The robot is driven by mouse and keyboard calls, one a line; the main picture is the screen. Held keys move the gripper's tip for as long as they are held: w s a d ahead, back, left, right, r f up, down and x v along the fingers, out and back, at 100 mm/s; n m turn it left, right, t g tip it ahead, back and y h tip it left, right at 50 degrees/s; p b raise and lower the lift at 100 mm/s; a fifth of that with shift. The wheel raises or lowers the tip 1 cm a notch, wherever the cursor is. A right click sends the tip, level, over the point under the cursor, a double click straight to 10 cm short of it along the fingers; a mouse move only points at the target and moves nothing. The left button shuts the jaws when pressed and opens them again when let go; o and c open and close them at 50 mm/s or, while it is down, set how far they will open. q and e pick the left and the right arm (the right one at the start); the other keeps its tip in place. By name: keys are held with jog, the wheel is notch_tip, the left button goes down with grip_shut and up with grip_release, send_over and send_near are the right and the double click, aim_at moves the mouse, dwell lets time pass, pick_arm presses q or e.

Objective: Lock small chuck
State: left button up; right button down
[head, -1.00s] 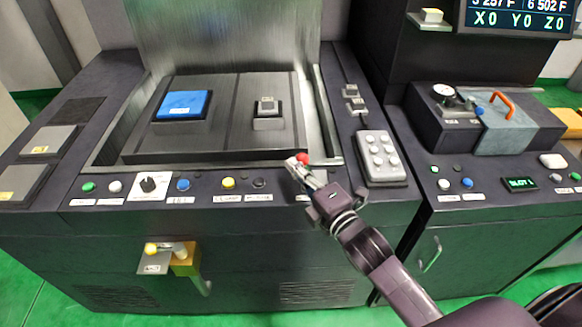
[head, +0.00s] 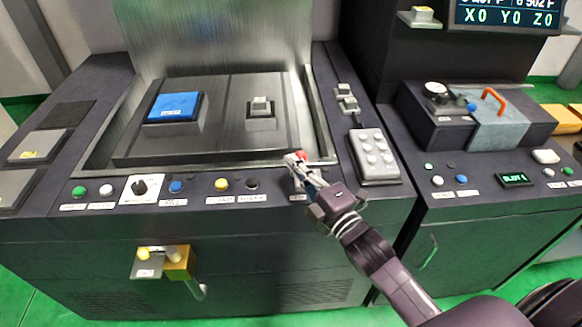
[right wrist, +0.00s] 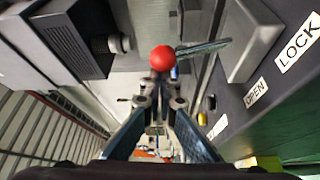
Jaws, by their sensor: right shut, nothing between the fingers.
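A red ball knob (right wrist: 162,58) ends a thin metal lever (right wrist: 203,47) in the right wrist view. The labels OPEN (right wrist: 256,92) and LOCK (right wrist: 299,43) are on the dark panel to the right. The knob also shows in the head view (head: 301,154), at the front right of the work tank, partly covered by my gripper. My right gripper (head: 296,160) is shut and empty, its tips close to the knob; I cannot tell whether they touch. A small block-like fixture (head: 261,107), perhaps the small chuck, sits on the tank's plate. My left gripper is out of view.
A blue block (head: 174,106) stands on the plate's left. The front panel has several buttons and a black rotary switch (head: 140,187). A grey keypad (head: 374,157) lies right of the tank. A yellow block with a handle (head: 180,262) projects from the front.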

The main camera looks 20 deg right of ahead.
aim_at(304, 156)
jog(key=d+m+t+b, duration=0.1)
jog(key=m, duration=0.1)
jog(key=s+d+m+t+b, duration=0.1)
jog(key=d+m, duration=0.1)
jog(key=shift+d+r+h+b, duration=0.1)
jog(key=shift+r+h+b, duration=0.05)
jog(key=shift+h+b, duration=0.15)
jog(key=shift+s+d+m+t+h+b, duration=0.2)
jog(key=shift+d+m+t+h+b, duration=0.4)
jog(key=shift+m, duration=0.6)
jog(key=shift+s+d+m+t+h+b, duration=0.2)
jog(key=shift+d+m+t+b, duration=0.15)
jog(key=shift+d+m, duration=0.65)
jog(key=shift+a+m, duration=0.25)
jog(key=shift+m, duration=0.05)
jog(key=shift+r, duration=0.15)
